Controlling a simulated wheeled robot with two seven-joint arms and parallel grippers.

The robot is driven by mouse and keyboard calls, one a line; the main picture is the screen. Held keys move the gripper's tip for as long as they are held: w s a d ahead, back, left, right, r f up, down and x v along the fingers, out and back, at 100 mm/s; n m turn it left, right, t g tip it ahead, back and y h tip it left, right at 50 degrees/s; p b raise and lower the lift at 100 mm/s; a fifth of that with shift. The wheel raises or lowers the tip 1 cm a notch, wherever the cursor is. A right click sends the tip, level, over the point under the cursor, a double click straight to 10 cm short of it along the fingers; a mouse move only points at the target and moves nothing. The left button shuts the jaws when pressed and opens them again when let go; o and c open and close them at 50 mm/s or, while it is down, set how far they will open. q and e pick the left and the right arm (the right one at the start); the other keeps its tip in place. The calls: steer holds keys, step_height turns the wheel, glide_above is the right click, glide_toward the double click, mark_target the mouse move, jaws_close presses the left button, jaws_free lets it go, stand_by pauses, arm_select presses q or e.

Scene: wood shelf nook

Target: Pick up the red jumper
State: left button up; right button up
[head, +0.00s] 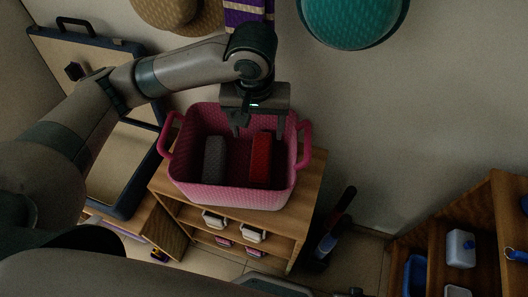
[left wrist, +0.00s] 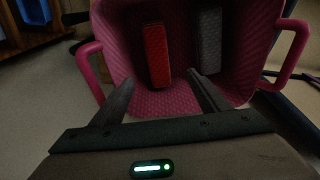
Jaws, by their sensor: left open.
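The red jumper (head: 261,157) is a folded red block inside a pink basket (head: 188,152), on the basket's right side in the head view. It also shows in the left wrist view (left wrist: 157,57). A dark grey folded item (head: 214,158) lies in the same basket to its left, with a gap between them. My left gripper (head: 259,130) is open and empty over the back part of the basket. In the left wrist view its fingers (left wrist: 160,84) point toward the basket, with the red jumper beyond them. My right gripper is not in view.
The basket, with handles at both sides, stands on a wooden shelf unit (head: 307,190) holding small items. A teal hat (head: 354,20) and a straw hat (head: 178,12) hang on the wall behind. Another wooden shelf (head: 452,210) stands at the right. An open case (head: 122,165) is at the left.

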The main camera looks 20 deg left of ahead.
mark_target(259, 155)
arm_select(q)
steer(key=shift+s, duration=0.15)
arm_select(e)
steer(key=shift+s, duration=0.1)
arm_select(q)
steer(key=f, duration=0.4)
steer(key=w+f+b, duration=0.1)
steer(key=f, duration=0.7)
steer(key=shift+w+a+b, duration=0.2)
steer(key=shift+w+b, duration=0.2)
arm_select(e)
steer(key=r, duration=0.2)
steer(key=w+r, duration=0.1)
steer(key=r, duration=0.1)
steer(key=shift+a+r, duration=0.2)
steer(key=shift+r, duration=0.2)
